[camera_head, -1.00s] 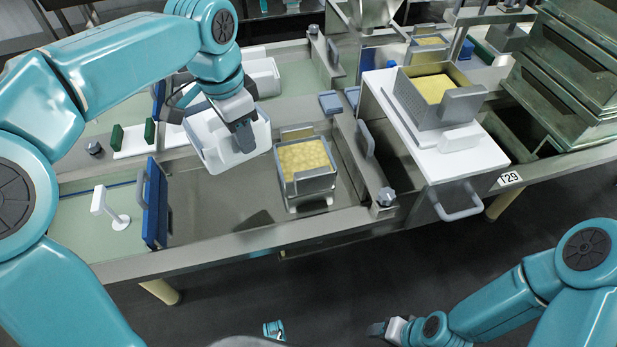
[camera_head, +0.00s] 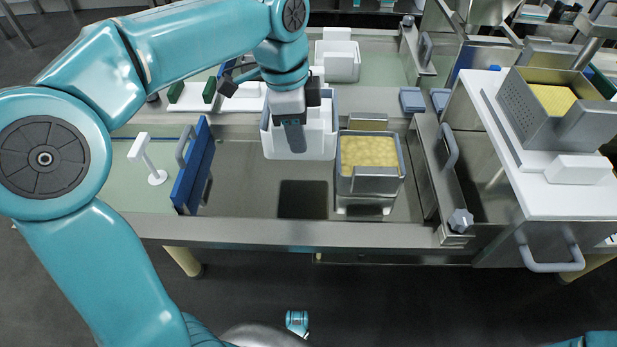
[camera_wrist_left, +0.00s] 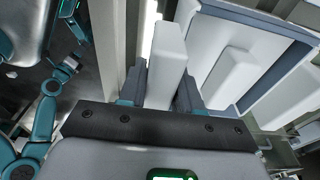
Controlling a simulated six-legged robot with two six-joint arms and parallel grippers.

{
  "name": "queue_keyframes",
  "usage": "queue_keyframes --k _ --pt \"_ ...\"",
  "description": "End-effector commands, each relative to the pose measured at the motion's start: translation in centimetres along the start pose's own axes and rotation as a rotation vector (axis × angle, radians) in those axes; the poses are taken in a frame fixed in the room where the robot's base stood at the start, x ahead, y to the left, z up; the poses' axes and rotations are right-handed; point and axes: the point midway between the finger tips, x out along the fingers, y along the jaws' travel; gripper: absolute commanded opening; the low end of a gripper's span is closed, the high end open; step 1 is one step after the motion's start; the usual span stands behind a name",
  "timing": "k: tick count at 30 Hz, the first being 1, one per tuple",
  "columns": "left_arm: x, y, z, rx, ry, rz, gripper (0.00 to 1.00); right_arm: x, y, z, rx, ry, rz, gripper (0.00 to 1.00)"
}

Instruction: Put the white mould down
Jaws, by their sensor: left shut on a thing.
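The white mould (camera_head: 320,135) is an open box in the head view, held above the floor of the steel trough (camera_head: 245,185). A dark square shadow lies on the floor beneath it. My left gripper (camera_head: 293,130) is shut on the mould's near side. In the left wrist view, a white block on the mould (camera_wrist_left: 168,55) sits between my left fingers, and the box interior shows at upper right. My right gripper is outside the head view; a small teal arm at the left of the wrist view seems to end in it, with its jaws unclear.
A steel mould with yellow curd (camera_head: 370,152) stands in the trough just right of the white mould. A blue upright plate (camera_head: 193,165) is at the left. A white board (camera_head: 520,180) with another curd-filled box is at the right. Bare trough floor lies left of the shadow.

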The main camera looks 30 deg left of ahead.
Motion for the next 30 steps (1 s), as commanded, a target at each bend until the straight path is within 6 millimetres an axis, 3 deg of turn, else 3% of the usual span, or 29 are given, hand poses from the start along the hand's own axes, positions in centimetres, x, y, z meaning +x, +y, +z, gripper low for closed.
queue_keyframes --k 1,3,9,16,24,30 --pt "1.9 0.0 0.2 0.000 0.001 -0.002 0.00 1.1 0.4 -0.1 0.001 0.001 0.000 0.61" --pt "3.5 -0.1 0.4 -0.001 0.001 -0.002 0.00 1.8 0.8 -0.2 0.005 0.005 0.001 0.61" --pt "6.7 -0.2 0.6 0.000 0.002 -0.004 0.00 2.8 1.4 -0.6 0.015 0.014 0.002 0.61" --pt "7.9 -0.4 0.7 -0.001 0.002 -0.004 0.00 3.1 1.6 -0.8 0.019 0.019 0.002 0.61" --pt "11.5 -0.4 1.1 -0.001 0.001 -0.004 0.00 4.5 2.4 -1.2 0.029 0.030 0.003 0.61" --pt "11.5 -0.4 1.1 -0.001 0.002 -0.006 0.00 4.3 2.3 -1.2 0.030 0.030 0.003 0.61"
